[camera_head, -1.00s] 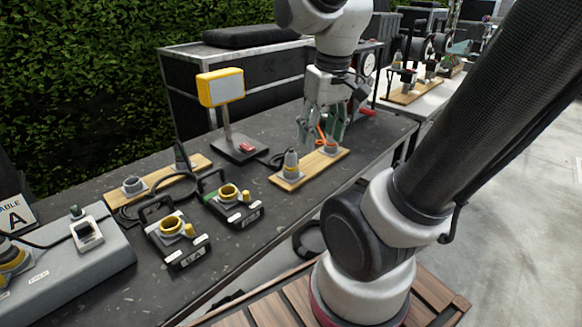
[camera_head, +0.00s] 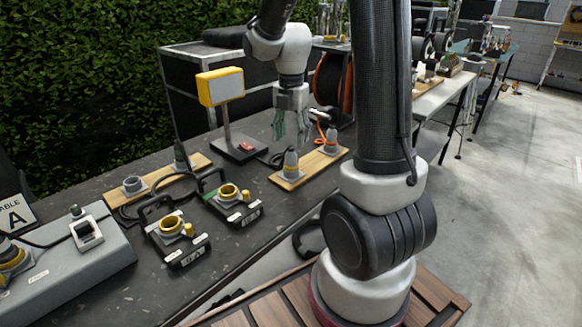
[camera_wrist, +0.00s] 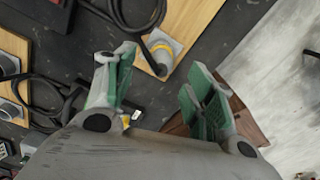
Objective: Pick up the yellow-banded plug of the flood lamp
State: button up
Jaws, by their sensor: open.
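The yellow-banded plug (camera_head: 291,165) stands upright, grey with a yellow band, at the near end of a wooden board (camera_head: 312,164). A black cable runs from it towards the flood lamp (camera_head: 221,87), which has a yellow head on a post. In the wrist view a yellow-banded grey plug (camera_wrist: 163,49) on a board lies beyond the gap between my fingers. My gripper (camera_head: 291,130) hangs above the board, fingers down, apart from the plug. In the wrist view my gripper (camera_wrist: 160,75) is open and empty.
A second grey plug (camera_head: 331,139) with an orange cable stands at the board's far end. Two black boxes with yellow-ringed sockets (camera_head: 171,224) (camera_head: 228,191) stand nearer left. Bare bench (camera_head: 227,247) lies in front.

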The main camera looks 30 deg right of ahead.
aim_at(291, 155)
jog(key=f, duration=0.6)
jog(key=shift+s+a+f, duration=0.2)
jog(key=shift+s+f, duration=0.1)
jog(key=shift+f, duration=0.05)
jog(key=c, duration=1.2)
